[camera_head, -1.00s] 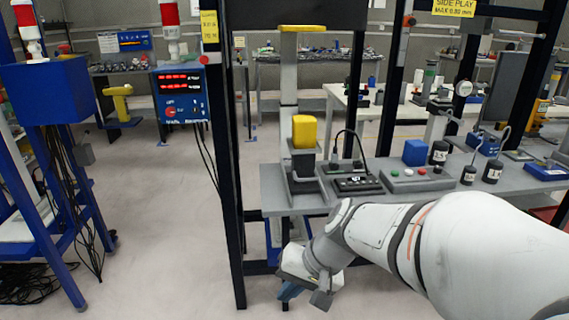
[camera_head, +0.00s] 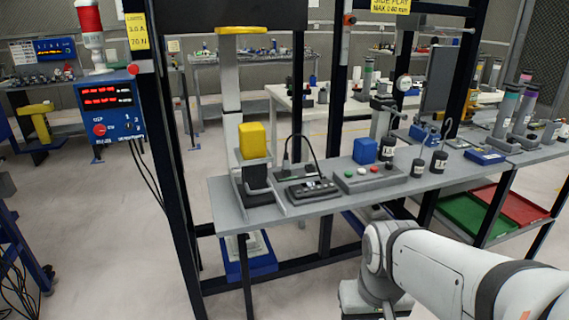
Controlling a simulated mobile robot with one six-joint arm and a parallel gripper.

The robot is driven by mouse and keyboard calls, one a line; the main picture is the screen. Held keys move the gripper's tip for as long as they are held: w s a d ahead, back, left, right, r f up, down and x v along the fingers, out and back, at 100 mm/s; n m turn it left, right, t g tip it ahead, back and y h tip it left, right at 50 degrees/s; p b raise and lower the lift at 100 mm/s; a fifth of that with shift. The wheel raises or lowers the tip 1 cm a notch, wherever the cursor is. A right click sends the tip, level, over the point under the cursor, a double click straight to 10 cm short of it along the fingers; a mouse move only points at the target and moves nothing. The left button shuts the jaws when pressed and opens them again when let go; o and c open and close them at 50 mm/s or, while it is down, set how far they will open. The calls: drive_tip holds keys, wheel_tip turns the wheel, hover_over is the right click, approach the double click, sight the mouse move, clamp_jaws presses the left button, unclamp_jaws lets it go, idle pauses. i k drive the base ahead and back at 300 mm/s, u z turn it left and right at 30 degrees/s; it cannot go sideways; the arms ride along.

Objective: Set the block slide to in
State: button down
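A yellow block (camera_head: 252,141) sits upright on a black piece (camera_head: 256,178) at the left end of the grey bench. The black piece stands in a grey holder (camera_head: 262,210) with low side walls, which looks like the block slide. No in or out marking on it can be read. My gripper (camera_head: 365,300) is at the bottom edge, low in front of the bench and right of the slide, apart from it. Its fingers are cut off by the frame, so their opening is hidden.
A black keypad device (camera_head: 312,190) with a cable stands close right of the slide. Beyond it are a grey button box (camera_head: 372,180), a blue block (camera_head: 365,150) and black weights (camera_head: 417,168). A dark frame post (camera_head: 180,190) stands left of the bench (camera_head: 226,212).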

sight(256, 178)
drive_tip(key=z, duration=0.95)
drive_tip(key=k, duration=1)
drive_tip(key=u, duration=1.4)
drive_tip(key=i, duration=1)
drive_tip(key=u, duration=0.05)
